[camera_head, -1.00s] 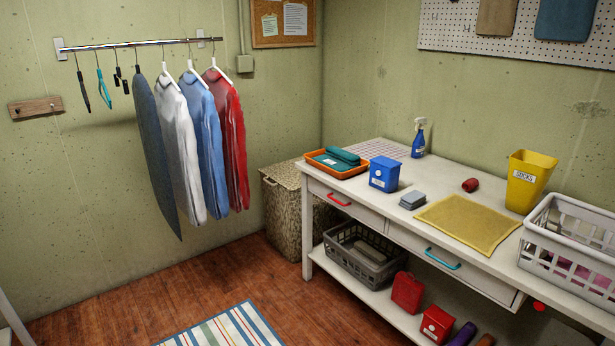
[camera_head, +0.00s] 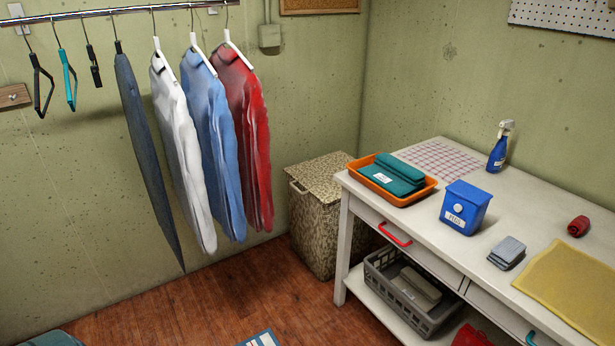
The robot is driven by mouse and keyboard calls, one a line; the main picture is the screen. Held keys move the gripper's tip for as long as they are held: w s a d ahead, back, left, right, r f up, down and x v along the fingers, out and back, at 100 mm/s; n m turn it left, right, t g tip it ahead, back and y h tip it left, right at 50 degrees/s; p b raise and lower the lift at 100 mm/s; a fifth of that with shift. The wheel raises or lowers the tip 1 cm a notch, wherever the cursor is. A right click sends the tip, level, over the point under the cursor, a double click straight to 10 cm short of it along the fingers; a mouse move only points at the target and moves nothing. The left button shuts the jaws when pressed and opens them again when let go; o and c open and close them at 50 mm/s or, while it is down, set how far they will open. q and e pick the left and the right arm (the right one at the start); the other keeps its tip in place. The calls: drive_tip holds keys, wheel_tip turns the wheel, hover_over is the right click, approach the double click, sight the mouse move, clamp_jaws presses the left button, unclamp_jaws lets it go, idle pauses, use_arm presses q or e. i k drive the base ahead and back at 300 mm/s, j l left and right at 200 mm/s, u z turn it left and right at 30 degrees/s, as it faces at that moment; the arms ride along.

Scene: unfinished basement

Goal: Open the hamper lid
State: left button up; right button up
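The hamper (camera_head: 312,232) is a tall box with a mottled beige and dark pattern, standing on the floor in the corner behind the left end of the table. Its lid (camera_head: 322,174) lies flat on top and looks closed. A small light handle (camera_head: 299,188) shows at the upper part of its left front side. The table's corner hides part of the hamper's right side. Neither of my grippers is in the head view.
The white table (camera_head: 395,212) with drawers stands right of the hamper, carrying an orange tray (camera_head: 424,192), a blue box (camera_head: 465,208) and a spray bottle (camera_head: 497,150). Hanging clothes (camera_head: 213,150) are left of the hamper. The wooden floor (camera_head: 215,300) in front is mostly clear.

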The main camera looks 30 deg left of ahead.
sight(315, 176)
drive_tip(key=i+j, duration=0.4)
drive_tip(key=j, duration=0.15)
drive_tip(key=i+j, duration=0.85)
drive_tip(key=j, duration=0.25)
